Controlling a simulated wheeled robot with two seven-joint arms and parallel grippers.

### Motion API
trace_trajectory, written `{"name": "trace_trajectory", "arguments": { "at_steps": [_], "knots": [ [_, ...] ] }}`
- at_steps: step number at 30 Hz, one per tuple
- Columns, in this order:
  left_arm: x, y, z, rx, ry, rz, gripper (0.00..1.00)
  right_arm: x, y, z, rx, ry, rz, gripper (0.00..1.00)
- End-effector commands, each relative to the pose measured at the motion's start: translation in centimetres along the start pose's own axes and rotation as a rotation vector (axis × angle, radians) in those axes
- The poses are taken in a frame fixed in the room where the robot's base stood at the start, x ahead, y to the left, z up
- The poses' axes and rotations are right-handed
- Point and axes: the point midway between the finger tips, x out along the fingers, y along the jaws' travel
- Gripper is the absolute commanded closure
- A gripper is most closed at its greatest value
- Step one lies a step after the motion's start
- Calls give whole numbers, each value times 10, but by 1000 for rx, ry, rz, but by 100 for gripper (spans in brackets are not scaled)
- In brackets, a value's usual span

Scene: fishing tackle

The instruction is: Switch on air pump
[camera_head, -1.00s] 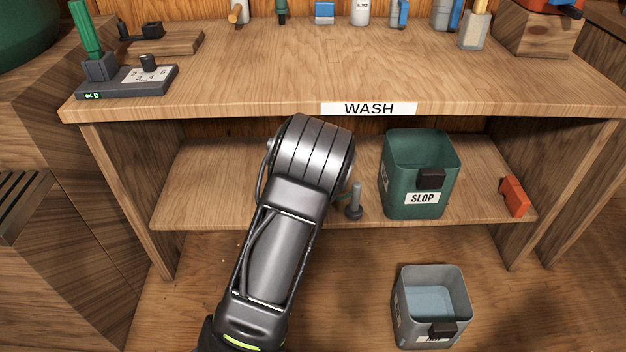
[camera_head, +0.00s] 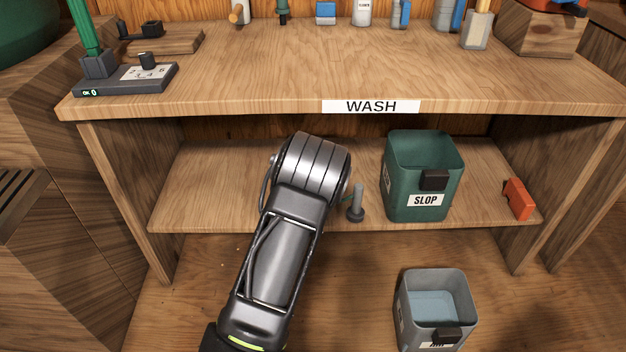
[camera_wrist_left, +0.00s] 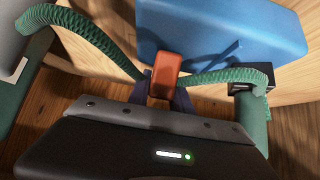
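In the left wrist view, a blue casing (camera_wrist_left: 225,28) lies across the top, with a dark blue bar on its face. I take it to be the air pump. An orange-red block (camera_wrist_left: 166,72) sits in front of it, between the dark fingers of my left gripper (camera_wrist_left: 164,96). I cannot tell whether the fingers touch the block. Green ribbed hoses (camera_wrist_left: 85,28) run to both sides. In the head view my left arm reaches toward the lower shelf (camera_head: 215,185); its gripper and the blue casing are hidden. My right gripper is not in view.
A green SLOP bin (camera_head: 423,170), a small grey post (camera_head: 356,203) and a red object (camera_head: 517,198) stand on the lower shelf. A grey water bucket (camera_head: 436,300) is on the floor. The WASH bench top (camera_head: 290,70) lies above.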

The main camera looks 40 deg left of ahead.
Motion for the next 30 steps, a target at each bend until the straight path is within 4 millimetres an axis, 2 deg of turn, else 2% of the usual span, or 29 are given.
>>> {"name": "trace_trajectory", "arguments": {
  "at_steps": [1, 9, 23, 30],
  "knots": [
    [0, 0, 0, 0, 0, 0, 80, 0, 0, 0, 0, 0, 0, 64],
    [0, 0, 0, 0, 0, 0, 100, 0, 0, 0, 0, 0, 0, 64],
    [-1, 0, 0, 0, 23, 0, 100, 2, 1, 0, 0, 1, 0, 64],
    [-4, 0, 2, -1, 114, 1, 100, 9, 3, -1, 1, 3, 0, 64]
  ]
}}
